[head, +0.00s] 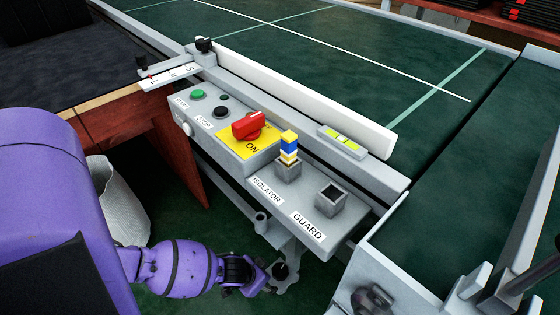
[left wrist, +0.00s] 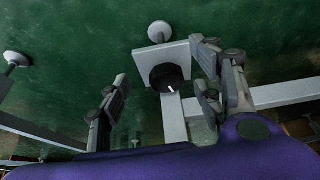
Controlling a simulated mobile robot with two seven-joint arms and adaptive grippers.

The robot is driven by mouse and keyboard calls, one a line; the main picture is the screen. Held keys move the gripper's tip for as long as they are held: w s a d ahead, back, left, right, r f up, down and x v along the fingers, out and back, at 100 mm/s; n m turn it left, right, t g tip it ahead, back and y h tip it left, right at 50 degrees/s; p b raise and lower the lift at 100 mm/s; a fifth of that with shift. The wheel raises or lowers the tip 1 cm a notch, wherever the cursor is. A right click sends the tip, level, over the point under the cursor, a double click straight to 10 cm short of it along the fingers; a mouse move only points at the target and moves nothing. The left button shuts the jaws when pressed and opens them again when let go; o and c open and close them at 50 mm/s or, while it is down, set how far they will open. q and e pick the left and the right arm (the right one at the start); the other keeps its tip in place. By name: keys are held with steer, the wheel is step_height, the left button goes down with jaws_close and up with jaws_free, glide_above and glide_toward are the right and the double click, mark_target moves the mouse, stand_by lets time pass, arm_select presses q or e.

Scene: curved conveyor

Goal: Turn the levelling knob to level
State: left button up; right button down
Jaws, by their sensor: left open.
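The levelling knob (head: 281,270) is a dark round knob low under the conveyor's control panel, partly hidden by my gripper. In the left wrist view the black knob (left wrist: 168,76) carries a white mark on its rim and sits against a pale square plate (left wrist: 160,57). My left gripper (head: 266,277) is open beside the knob. Its fingers (left wrist: 160,95) stand to the left and right of the knob in the wrist view, with no clear contact. A spirit level (head: 342,142) with a yellow-green vial lies on the conveyor's edge; its bubble is too small to read.
The panel (head: 262,165) above my gripper carries a green button (head: 197,95), a red isolator switch (head: 249,125), a stacked yellow-blue-white piece (head: 289,148) and a square guard socket (head: 331,196). A pale bin (head: 122,200) stands left. Frame legs and bars surround the knob.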

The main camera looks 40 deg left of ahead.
mark_target(279, 272)
arm_select(q)
steer(key=w, duration=0.2)
steer(key=w+b, duration=0.1)
steer(key=w, duration=0.1)
steer(key=shift+d+f, duration=0.1)
steer(key=shift+f, duration=0.1)
steer(key=b+x, duration=0.2)
steer(key=x, duration=0.1)
steer(key=shift+w+f, duration=0.25)
steer(key=shift+w, duration=0.1)
steer(key=shift+w+f+b, duration=0.3)
steer(key=shift+f+b, duration=0.2)
steer(key=shift+c, duration=0.4)
